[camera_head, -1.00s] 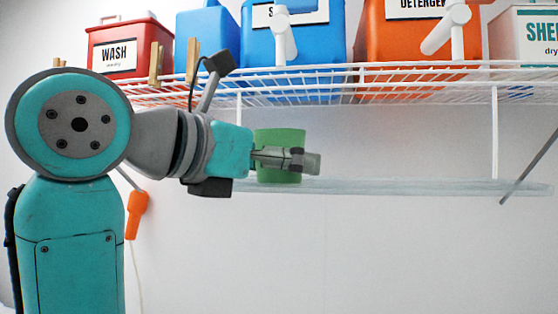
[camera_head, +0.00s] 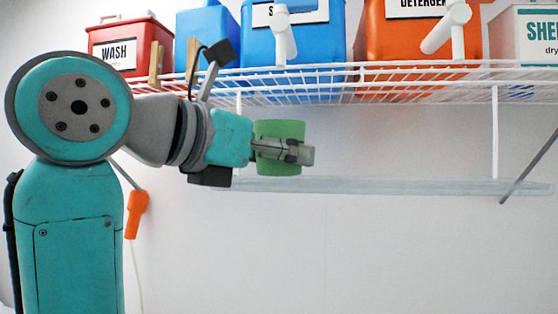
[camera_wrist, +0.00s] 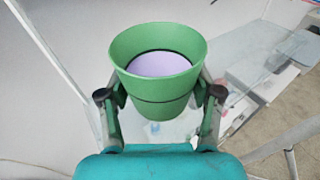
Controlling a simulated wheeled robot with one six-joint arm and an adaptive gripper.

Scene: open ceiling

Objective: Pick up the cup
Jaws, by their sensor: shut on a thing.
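The green cup (camera_head: 280,132) is held in my gripper (camera_head: 300,152), which is shut on it. In the head view the cup is upright with a slight tilt, a little above the clear glass shelf (camera_head: 400,187). In the wrist view the cup (camera_wrist: 158,100) stands between the two fingers of my gripper (camera_wrist: 160,98), one on each side. Its inside is pale lilac, and it looks empty.
A white wire shelf (camera_head: 420,76) runs just above the cup. It holds a red WASH box (camera_head: 122,42), blue containers (camera_head: 290,45) and an orange detergent container (camera_head: 415,40). A diagonal grey brace (camera_head: 530,165) is at the right. The glass shelf's right side is bare.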

